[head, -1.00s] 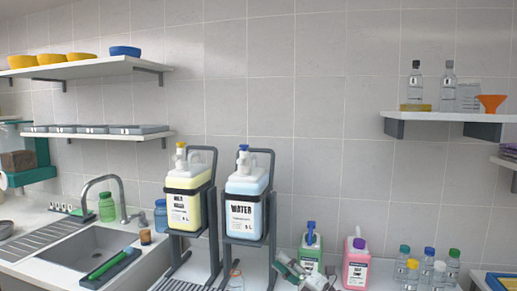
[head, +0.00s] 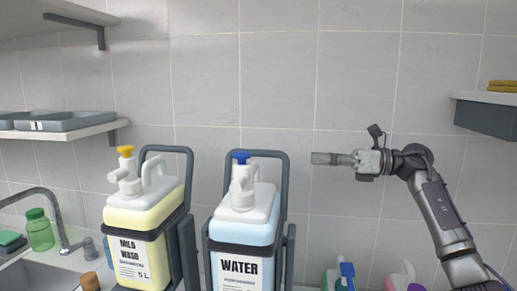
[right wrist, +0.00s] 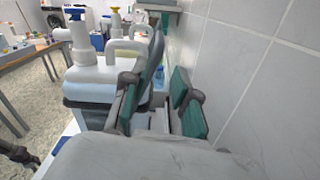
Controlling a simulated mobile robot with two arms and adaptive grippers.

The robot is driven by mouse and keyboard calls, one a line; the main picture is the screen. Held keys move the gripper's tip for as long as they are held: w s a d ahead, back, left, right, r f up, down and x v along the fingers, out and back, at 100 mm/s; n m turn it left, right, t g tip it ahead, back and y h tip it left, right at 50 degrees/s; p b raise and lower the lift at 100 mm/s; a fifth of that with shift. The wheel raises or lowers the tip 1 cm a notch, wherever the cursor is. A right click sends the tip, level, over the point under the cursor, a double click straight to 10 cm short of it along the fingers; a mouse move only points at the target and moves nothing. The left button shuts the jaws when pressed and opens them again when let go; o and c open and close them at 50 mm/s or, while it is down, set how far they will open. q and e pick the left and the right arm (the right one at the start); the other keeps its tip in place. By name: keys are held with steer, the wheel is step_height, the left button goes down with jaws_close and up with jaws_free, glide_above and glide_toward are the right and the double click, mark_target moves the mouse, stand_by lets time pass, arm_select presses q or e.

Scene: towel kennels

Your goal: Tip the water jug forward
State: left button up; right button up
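The water jug (head: 240,225) is a white-topped jug with pale blue contents, a blue cap and a WATER label. It stands upright in a dark tilting frame (head: 284,190) in the head view. My right gripper (head: 314,158) is just right of the frame's top bar, fingers pointing left, apart from the jug in that view. In the right wrist view the gripper (right wrist: 155,104) has its two green-padded fingers spread with a gap between them. The jug's white top (right wrist: 90,82) and handle show beside and beyond the left finger.
The mild wash jug (head: 140,225), yellow with a yellow cap, stands in its own frame to the left. A tiled wall (right wrist: 245,80) runs close along the right in the wrist view. Bottles stand low at right, and a wall shelf (head: 488,112) is beyond my arm.

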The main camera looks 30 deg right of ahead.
mark_target(276, 155)
steer(key=p+x, duration=0.1)
steer(key=x, duration=0.3)
steer(key=p+x, duration=0.2)
steer(key=x, duration=0.2)
steer(key=p+x, duration=0.1)
steer(key=x, duration=0.3)
steer(key=shift+r, duration=0.35)
steer(key=shift+p+x, duration=0.3)
steer(key=shift+x, duration=0.5)
steer(key=shift+f, duration=0.15)
steer(key=shift+c, duration=0.2)
jaws_close()
